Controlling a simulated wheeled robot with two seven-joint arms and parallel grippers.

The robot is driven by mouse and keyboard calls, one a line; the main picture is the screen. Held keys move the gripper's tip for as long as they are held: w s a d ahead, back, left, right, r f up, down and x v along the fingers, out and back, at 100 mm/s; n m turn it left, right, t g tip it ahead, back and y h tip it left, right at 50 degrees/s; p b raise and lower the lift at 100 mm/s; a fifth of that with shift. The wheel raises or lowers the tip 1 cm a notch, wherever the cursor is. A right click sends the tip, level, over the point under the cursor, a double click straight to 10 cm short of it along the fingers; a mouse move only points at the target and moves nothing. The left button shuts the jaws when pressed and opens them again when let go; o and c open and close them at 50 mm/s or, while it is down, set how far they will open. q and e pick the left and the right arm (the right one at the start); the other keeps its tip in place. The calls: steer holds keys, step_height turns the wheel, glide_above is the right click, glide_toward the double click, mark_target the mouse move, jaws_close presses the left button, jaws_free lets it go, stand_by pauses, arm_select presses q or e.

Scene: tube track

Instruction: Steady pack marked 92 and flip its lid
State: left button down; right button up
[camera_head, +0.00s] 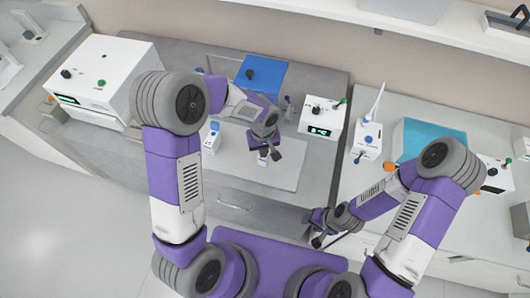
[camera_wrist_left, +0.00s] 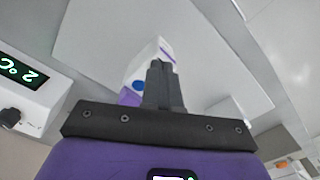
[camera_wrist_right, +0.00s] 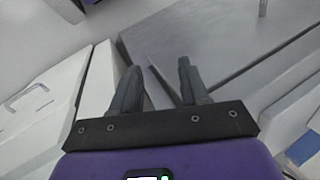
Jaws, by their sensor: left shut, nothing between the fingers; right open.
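A small white pack (camera_head: 262,157) with purple on it stands on the pale mat (camera_head: 285,178), right by my left gripper (camera_head: 271,151). In the left wrist view a white and purple pack (camera_wrist_left: 138,78) with a blue dot shows just past the shut, empty fingers (camera_wrist_left: 161,68), which partly cover it; touch cannot be told. A second white and blue pack (camera_head: 212,137) stands on the left part of the mat. I cannot read the number 92 on either pack. My right gripper (camera_head: 315,235) is open and empty, low beside the counter front; its spread fingers (camera_wrist_right: 158,75) show in the right wrist view.
A white device with a green display (camera_head: 318,118) stands right of the mat. A larger white machine (camera_head: 100,80) is at the left. A gap separates this counter from the right-hand bench (camera_head: 350,190).

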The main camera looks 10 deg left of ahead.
arm_select(q)
steer(key=shift+r+p, duration=1.85)
steer(key=shift+r, duration=0.95)
steer(key=shift+w, duration=0.1)
steer(key=w+d+p, duration=0.1)
steer(key=w, duration=0.8)
steer(key=shift+d+f, duration=0.1)
steer(key=shift+f, duration=0.1)
steer(key=shift+f+b, duration=1.5)
steer(key=shift+f, duration=0.3)
steer(key=shift+r, duration=0.1)
